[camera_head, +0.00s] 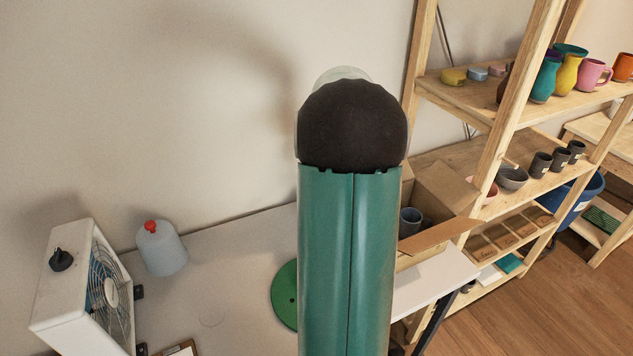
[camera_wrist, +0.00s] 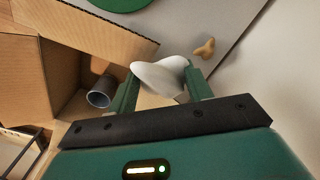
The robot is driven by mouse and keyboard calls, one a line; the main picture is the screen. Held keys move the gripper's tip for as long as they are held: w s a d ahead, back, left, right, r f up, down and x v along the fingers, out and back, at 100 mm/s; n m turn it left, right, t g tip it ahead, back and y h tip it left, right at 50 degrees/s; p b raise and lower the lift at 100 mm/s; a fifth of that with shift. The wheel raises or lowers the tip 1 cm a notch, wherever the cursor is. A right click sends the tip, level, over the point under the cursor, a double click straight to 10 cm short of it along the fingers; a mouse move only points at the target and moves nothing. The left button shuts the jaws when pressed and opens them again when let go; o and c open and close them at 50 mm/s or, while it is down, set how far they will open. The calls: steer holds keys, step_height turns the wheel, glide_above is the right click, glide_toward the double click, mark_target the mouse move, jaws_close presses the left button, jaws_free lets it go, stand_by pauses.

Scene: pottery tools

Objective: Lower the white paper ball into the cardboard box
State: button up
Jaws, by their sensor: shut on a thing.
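The cardboard box (camera_wrist: 32,75) is open at the left of the wrist view, with a flap (camera_wrist: 112,36) reaching toward the ball. The ball shows to the right of the box opening; its height above the box is unclear. A grey cup (camera_wrist: 103,91) shows inside the box. In the head view the box (camera_head: 446,189) stands at the table's right end, partly behind my green arm. My gripper and the ball are hidden there.
A green disc (camera_head: 284,296) lies on the grey table (camera_head: 225,240). A tan knobbed piece (camera_wrist: 205,48) lies near the ball's far side. A white fan (camera_head: 85,290) and a white jug with red cap (camera_head: 162,250) stand left. A wooden shelf (camera_head: 480,108) with pottery stands right.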

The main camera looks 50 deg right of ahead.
steer(key=s+d, duration=0.3)
steer(key=s, duration=1)
steer(key=shift+s+d, duration=0.15)
steer(key=shift+d, duration=0.25)
steer(key=shift+r, duration=0.1)
steer(key=shift+f, duration=6.7)
steer(key=shift+f, duration=0.3)
steer(key=o, duration=1)
